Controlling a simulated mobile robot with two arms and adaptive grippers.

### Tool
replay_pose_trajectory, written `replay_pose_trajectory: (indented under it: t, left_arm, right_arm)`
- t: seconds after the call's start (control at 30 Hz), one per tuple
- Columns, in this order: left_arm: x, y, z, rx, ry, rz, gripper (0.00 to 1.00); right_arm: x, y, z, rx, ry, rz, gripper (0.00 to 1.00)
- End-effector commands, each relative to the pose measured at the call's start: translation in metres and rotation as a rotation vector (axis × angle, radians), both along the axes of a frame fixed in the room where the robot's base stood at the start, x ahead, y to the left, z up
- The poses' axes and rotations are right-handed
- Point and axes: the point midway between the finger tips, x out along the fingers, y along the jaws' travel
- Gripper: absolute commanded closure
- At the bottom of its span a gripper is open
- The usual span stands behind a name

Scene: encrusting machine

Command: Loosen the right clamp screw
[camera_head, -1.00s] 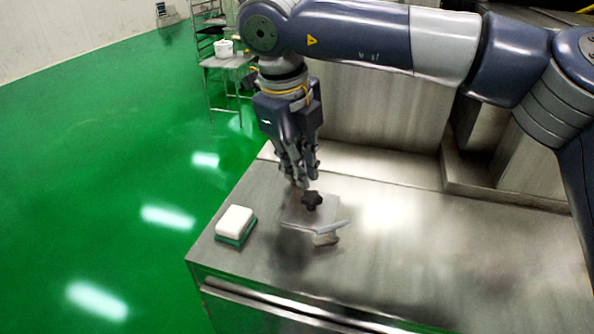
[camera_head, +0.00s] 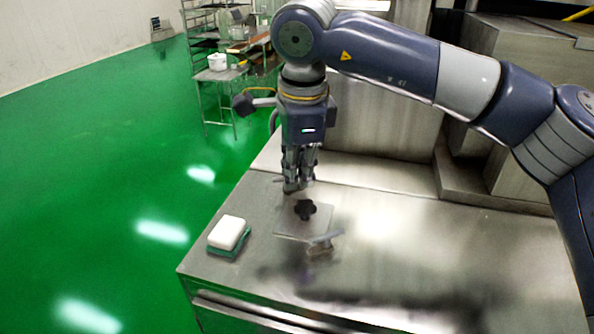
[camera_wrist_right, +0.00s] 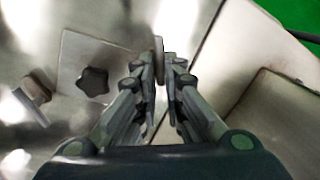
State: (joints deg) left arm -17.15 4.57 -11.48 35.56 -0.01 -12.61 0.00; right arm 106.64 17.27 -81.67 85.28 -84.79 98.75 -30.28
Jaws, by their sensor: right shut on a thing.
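My right gripper (camera_head: 297,186) points down at the far edge of a small square metal plate (camera_head: 290,234) on the steel top. In the right wrist view (camera_wrist_right: 160,90) its fingers are closed on a thin upright grey tab, which I take as the right clamp screw (camera_wrist_right: 158,48). The fingers hide its lower part. A black star knob (camera_head: 305,209) sits on the plate, apart from the fingers; it also shows in the wrist view (camera_wrist_right: 93,81). A second grey clamp piece (camera_head: 322,243) is at the plate's near edge. My left gripper is not in view.
A white block on a green sponge-like base (camera_head: 228,235) lies near the left edge of the steel top (camera_head: 400,240). Steel housings (camera_head: 375,120) rise behind. A rack with a white tub (camera_head: 217,62) stands on the green floor.

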Motion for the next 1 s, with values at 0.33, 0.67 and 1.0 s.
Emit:
replay_pose_trajectory:
  t: [0.33, 0.67, 1.0]
  left_arm:
    - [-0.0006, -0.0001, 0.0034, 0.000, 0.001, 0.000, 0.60]
    - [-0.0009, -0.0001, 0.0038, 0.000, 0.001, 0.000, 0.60]
    - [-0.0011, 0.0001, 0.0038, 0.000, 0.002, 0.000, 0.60]
  right_arm:
    - [0.0057, -0.0004, 0.0040, 0.005, -0.010, 0.171, 1.00]
    - [0.0066, 0.0001, 0.0041, 0.006, -0.011, 0.219, 1.00]
    - [0.0066, 0.0003, 0.0045, 0.006, -0.012, 0.219, 0.86]
